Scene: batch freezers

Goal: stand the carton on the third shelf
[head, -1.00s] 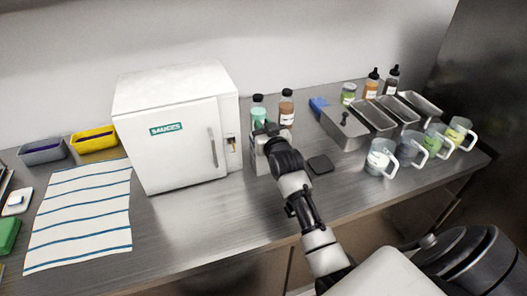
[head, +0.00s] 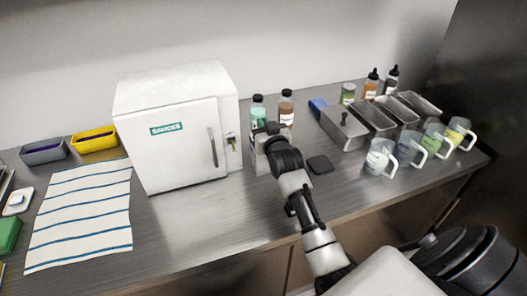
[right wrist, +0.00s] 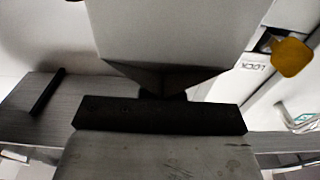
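A carton cannot be made out for certain. A pale block (head: 260,158) stands partly hidden behind my right gripper (head: 267,130), right of the closed white freezer (head: 175,145) labelled SAUCES. The gripper is above the counter, near the freezer's lock side; the head view does not show its fingertips clearly. In the right wrist view a large pale boxy shape (right wrist: 170,35) fills the top, above a dark bar (right wrist: 160,116) and a scuffed grey surface (right wrist: 160,155). Whether the fingers hold anything is unclear. The shelves are hidden behind the shut door. My left gripper is out of view.
Two black-capped bottles stand behind the gripper, one teal (head: 258,113) and one brown (head: 286,108). A dark square (head: 320,164) lies to the right, before metal pans (head: 372,116) and several mugs (head: 378,158). A striped cloth (head: 80,215) lies left of the freezer.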

